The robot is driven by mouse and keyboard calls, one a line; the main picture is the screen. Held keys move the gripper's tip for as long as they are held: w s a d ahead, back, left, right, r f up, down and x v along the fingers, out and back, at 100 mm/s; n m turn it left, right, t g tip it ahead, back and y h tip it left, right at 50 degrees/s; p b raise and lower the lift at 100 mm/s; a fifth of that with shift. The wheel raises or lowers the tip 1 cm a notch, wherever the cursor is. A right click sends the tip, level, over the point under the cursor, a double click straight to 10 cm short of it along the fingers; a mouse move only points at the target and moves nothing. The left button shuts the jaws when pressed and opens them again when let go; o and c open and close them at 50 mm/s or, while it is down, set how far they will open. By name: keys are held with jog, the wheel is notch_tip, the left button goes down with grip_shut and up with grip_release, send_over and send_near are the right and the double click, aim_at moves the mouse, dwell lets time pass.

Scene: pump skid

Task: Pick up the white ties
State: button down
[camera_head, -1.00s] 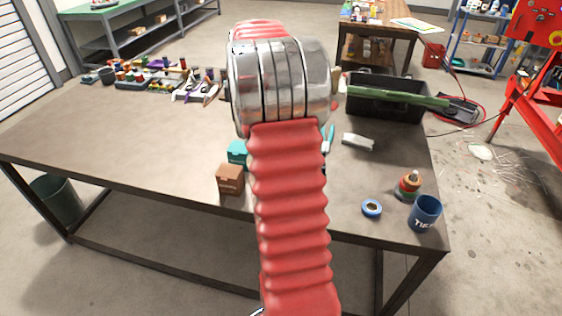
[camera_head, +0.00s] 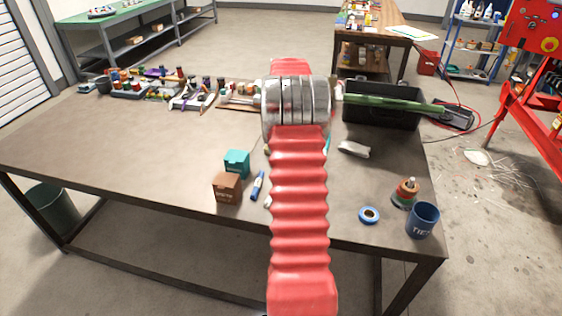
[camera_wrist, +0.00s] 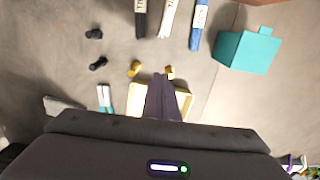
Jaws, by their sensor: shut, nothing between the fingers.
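The white ties (camera_wrist: 169,17) lie as a slim pale bundle on the table at the top of the wrist view, between a black bundle (camera_wrist: 141,17) and a blue marker (camera_wrist: 198,24). In the head view my arm hides most of them. My gripper (camera_wrist: 166,84) shows in the wrist view as two dark fingers closed together, empty and apart from the ties. It points at the table area below them in that picture. In the head view my gripper is hidden behind my red arm. A blue cup (camera_head: 422,222) with lettering stands at the table's front right corner.
A teal box (camera_wrist: 246,51) stands near the marker, with a brown box (camera_head: 227,188) beside it. Small yellow pieces (camera_wrist: 135,69) and black pieces (camera_wrist: 98,63) lie near the fingers.

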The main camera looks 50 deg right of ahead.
notch_tip(320, 180, down, 10)
jog(key=shift+r, duration=0.1)
jog(key=shift+s+a, duration=0.25)
jog(key=shift+a, duration=0.35)
jog(key=shift+s+a, duration=0.3)
jog(key=shift+a, duration=0.35)
jog(key=shift+s+a, duration=0.25)
jog(key=shift+a, duration=0.35)
jog(key=shift+s+a, duration=0.1)
jog(key=shift+s, duration=0.1)
